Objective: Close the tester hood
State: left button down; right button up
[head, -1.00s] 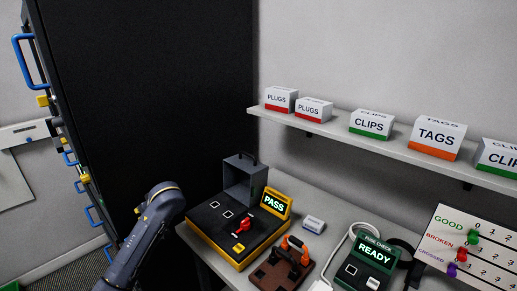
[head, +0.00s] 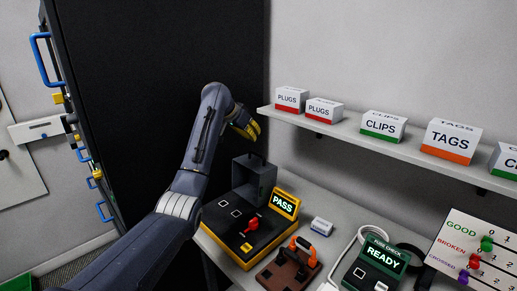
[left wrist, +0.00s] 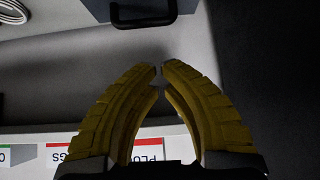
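The tester (head: 245,235) is a black and yellow box on the bench with a lit PASS sign (head: 285,204). Its grey hood (head: 255,182) stands raised at the back, with a dark handle on its top edge. My left gripper (head: 254,132) has yellow fingers and is above and behind the hood, apart from it. In the left wrist view the fingertips (left wrist: 161,68) nearly meet with nothing between them. The hood's handle (left wrist: 145,22) shows beyond the tips at the top of that view. My right gripper is not in view.
A shelf (head: 345,127) with several labelled boxes runs along the wall behind. A black cabinet (head: 150,80) stands at left.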

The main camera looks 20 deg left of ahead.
pick_arm(q)
jog(key=shift+w+d+r+m+h, duration=0.3)
jog(key=shift+d+h, duration=0.1)
jog(key=shift+d, duration=0.1)
send_over(260, 159)
jog(key=w+d, duration=0.2)
jog(key=w, duration=0.1)
notch_tip(260, 159, down, 7)
jog(key=shift+s+a+f, duration=0.1)
jog(key=shift+s+a, duration=0.4)
jog(key=shift+s, duration=0.3)
jog(key=shift+s+a+f, duration=0.1)
jog(key=shift+s+a, duration=0.4)
jog(key=shift+s, duration=0.3)
